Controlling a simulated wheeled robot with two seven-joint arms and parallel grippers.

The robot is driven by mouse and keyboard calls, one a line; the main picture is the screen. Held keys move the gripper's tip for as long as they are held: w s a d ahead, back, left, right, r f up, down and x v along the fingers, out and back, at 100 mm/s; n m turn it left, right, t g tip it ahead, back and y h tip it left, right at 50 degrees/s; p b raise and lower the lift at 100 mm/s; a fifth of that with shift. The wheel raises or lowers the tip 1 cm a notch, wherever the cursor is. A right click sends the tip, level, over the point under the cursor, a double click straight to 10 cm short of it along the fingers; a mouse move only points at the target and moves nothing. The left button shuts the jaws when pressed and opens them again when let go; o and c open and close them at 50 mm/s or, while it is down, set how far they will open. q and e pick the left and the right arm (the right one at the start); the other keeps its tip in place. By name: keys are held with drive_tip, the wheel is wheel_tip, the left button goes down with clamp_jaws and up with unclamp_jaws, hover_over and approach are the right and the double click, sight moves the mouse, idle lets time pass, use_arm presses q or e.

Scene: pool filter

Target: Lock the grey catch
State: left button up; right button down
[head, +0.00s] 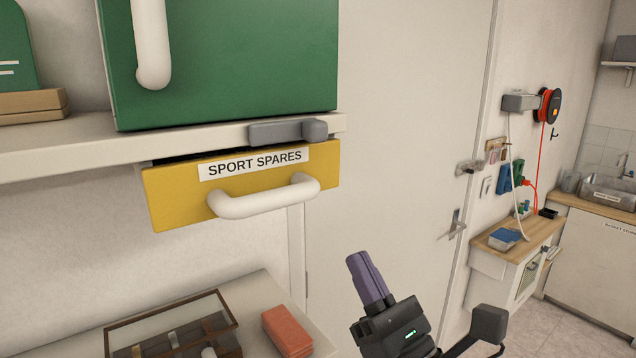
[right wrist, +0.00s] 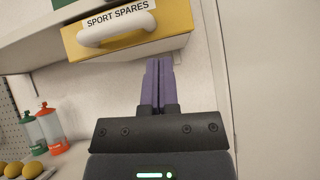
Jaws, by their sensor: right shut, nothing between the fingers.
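The grey catch (head: 288,131) is a bar with a thicker block at its right end, on the front edge of the shelf. It lies along the shelf edge, just above the yellow drawer (head: 180,198), which is labelled SPORT SPARES and has a white handle (head: 265,199). The drawer also shows in the right wrist view (right wrist: 172,30); the catch is not visible there. My right gripper (head: 357,262) has purple fingers, shut and empty, pointing up. It is below and to the right of the drawer, apart from it. My left gripper is not in view.
The white shelf (head: 60,149) carries a green cabinet (head: 225,60) with a white handle above the catch. Below the drawer, a lower surface holds a glass-topped case (head: 170,335) and a red block (head: 287,330). A white door (head: 400,150) stands right of the drawer.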

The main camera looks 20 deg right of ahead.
sight(315, 142)
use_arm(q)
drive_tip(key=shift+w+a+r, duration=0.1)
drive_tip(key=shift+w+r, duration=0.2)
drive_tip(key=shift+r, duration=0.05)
use_arm(e)
drive_tip(key=r+n, duration=0.1)
drive_tip(key=s+r+n+y, duration=0.1)
drive_tip(key=r, duration=0.1)
drive_tip(key=shift+s+a+r+y, duration=0.1)
drive_tip(key=shift+s+y, duration=0.05)
drive_tip(key=shift+y, duration=0.15)
drive_tip(key=p+x, duration=0.5)
drive_tip(key=x, duration=0.4)
drive_tip(key=shift+s+r, duration=0.1)
drive_tip(key=shift+r, duration=0.1)
use_arm(q)
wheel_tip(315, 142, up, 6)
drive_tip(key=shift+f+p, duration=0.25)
drive_tip(key=shift+p, duration=0.05)
use_arm(e)
drive_tip(key=shift+w+r, duration=0.2)
drive_tip(key=shift+w, duration=0.15)
drive_tip(key=shift+n, duration=0.5)
